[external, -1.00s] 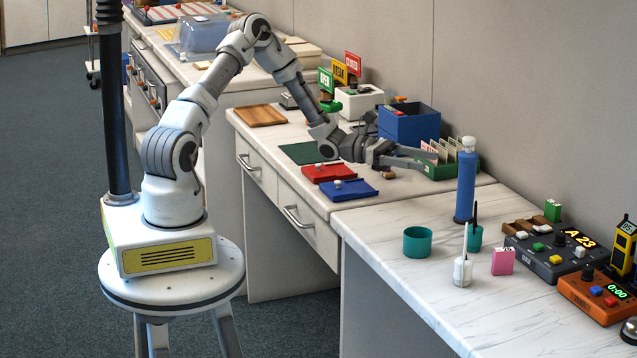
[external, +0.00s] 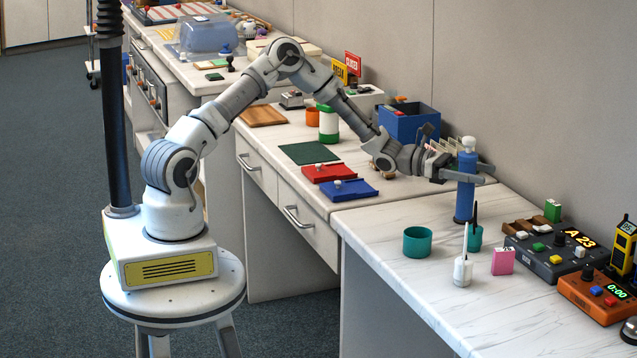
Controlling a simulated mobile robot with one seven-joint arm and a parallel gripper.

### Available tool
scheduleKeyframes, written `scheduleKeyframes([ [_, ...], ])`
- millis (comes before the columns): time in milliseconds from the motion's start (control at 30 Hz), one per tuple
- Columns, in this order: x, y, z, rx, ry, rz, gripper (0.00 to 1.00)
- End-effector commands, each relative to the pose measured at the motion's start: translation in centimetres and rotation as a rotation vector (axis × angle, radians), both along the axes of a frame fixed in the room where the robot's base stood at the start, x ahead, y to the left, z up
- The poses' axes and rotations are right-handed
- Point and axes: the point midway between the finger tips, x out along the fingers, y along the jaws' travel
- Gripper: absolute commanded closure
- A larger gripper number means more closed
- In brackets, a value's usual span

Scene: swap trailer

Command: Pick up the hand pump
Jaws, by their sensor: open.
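The hand pump (external: 464,202) is a tall blue cylinder with a white knob on top. It stands upright on the white marbled counter, near its left end. My gripper (external: 475,175) is open, with its fingers level with the upper part of the pump. One finger shows across the front of the pump and the other reaches out on its far right side. The pump appears to be between the fingers; I cannot tell whether either finger touches it.
A teal cup (external: 417,242), a white bottle with a brush (external: 462,270), a teal pot (external: 474,238) and a pink box (external: 502,262) stand close by. A grey device (external: 550,252) is to the right. The marbled counter's front left is clear.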

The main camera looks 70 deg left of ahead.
Motion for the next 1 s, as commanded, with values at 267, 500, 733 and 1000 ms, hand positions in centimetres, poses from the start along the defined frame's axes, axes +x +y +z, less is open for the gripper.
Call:
scheduleKeyframes([
  [267,0.22,-0.26,0.0,0.0,0.001,0.001,0.13],
  [500,0.21,-0.24,0.0,0.0,0.001,0.0,0.56],
  [733,0.2,-0.25,0.0,0.0,0.001,0.0,0.98],
  [1000,0.19,-0.24,-0.01,0.0,0.001,0.0,1.0],
])
